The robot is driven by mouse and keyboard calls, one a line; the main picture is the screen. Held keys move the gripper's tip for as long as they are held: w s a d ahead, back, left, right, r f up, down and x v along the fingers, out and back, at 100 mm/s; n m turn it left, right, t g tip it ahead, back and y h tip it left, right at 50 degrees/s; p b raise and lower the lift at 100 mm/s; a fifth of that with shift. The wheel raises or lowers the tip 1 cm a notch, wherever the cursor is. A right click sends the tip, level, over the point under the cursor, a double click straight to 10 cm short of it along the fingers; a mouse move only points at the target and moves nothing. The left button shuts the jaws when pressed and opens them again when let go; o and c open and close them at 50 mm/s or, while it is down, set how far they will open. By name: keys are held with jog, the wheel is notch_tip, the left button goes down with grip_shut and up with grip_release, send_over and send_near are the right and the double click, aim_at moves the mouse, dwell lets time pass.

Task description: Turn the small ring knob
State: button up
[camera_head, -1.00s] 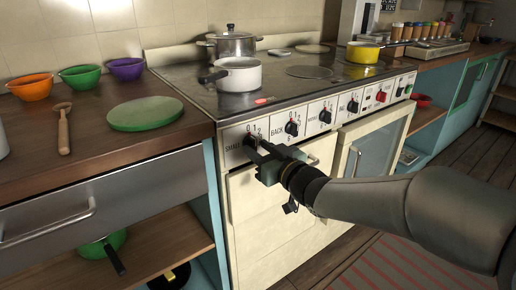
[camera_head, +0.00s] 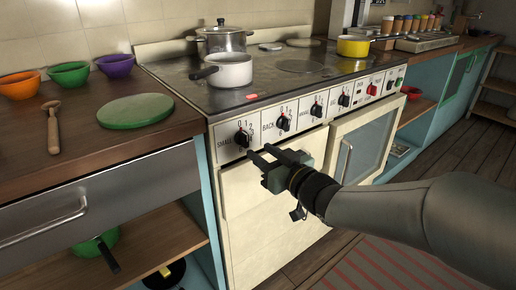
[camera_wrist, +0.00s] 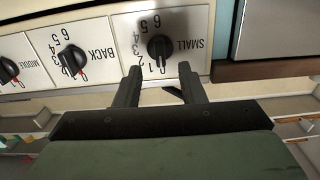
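The small ring knob (camera_head: 241,138) is a round black knob on the white panel marked SMALL, at the left end of the stove's control row. It also shows in the wrist view (camera_wrist: 160,46), upside down with its number scale. I cannot read its exact setting. My gripper (camera_head: 259,151) is open and empty, just below and to the right of the knob in the head view. In the wrist view its two fingers (camera_wrist: 160,70) stand apart with the knob just beyond the gap between the tips. The fingers appear clear of it.
The back ring knob (camera_head: 283,123) sits close to the right on the same panel. A white pot (camera_head: 232,72), a steel pot (camera_head: 222,40) and a yellow pan (camera_head: 357,46) stand on the stovetop. A wooden counter (camera_head: 150,152) borders the stove at the left. Floor in front is open.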

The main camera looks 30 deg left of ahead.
jog(key=shift+v, duration=1.05)
jog(key=w+d+r+m+t+h+p, duration=0.1)
jog(key=w+d+r+m+h+p, duration=0.15)
jog(key=d+h+p, duration=0.4)
jog(key=w+d+r+m+t+h+p, duration=0.1)
jog(key=w+d+m+h+p, duration=0.15)
jog(key=d, duration=0.75)
jog(key=w+d+r+m+t+h+p, duration=0.1)
jog(key=d+m+t+h+p, duration=0.15)
jog(key=d+h+p, duration=0.4)
jog(key=s+d+r+m+g+h+p, duration=0.15)
jog(key=s+d+m+g+p, duration=0.35)
jog(key=d, duration=0.7)
jog(key=s+d+r+g+p, duration=0.2)
jog(key=s+d+p, duration=0.1)
jog(key=s, duration=0.5)
jog(key=s+d+r+g+p, duration=0.2)
jog(key=s+d+g, duration=0.1)
jog(key=s, duration=0.5)
jog(key=shift+s+d+m+p, duration=0.2)
jog(key=shift+d+m+p, duration=0.1)
jog(key=shift+m+p, duration=0.15)
